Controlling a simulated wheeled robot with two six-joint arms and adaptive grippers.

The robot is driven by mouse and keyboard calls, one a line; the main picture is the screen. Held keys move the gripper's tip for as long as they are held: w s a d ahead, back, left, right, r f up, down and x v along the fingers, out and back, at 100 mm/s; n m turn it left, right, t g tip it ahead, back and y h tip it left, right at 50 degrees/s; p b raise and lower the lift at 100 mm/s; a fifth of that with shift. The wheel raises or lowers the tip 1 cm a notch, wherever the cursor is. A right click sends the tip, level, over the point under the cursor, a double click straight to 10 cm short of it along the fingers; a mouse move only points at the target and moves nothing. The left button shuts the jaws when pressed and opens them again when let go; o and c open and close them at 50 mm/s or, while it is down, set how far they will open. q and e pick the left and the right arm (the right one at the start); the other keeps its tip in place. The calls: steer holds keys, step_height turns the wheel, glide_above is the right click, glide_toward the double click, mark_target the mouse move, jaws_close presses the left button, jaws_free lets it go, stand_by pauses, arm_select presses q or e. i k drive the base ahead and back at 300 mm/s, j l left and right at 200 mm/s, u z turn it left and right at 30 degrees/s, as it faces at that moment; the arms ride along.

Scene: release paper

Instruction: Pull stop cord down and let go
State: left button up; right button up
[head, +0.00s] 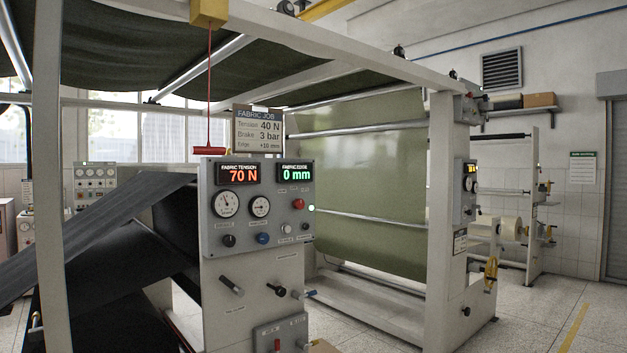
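The stop cord (209,85) is a thin red line. It hangs straight down from a yellow box (208,12) at the top of the frame. A red horizontal handle (209,150) is at its lower end, just above the grey control panel in the picture. Neither of my grippers is in the head view, and nothing is seen touching the cord or handle.
The control panel (258,235) shows 70 N and 0 mm, with gauges and knobs. A job sign (258,130) stands above it. A white post (48,180) rises at the left. Dark fabric (110,225) slopes at the lower left. Open floor (545,315) lies at the right.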

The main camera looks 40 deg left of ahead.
mark_target(208, 150)
steer(key=i+l+u, duration=0.1)
steer(key=i+u, duration=0.15)
steer(key=i, duration=0.4)
steer(key=i+l+u, duration=0.25)
steer(key=i, duration=0.4)
steer(key=i+l+u, duration=0.3)
steer(key=i, duration=0.35)
steer(key=i+l+u, duration=0.25)
steer(key=i+l, duration=0.3)
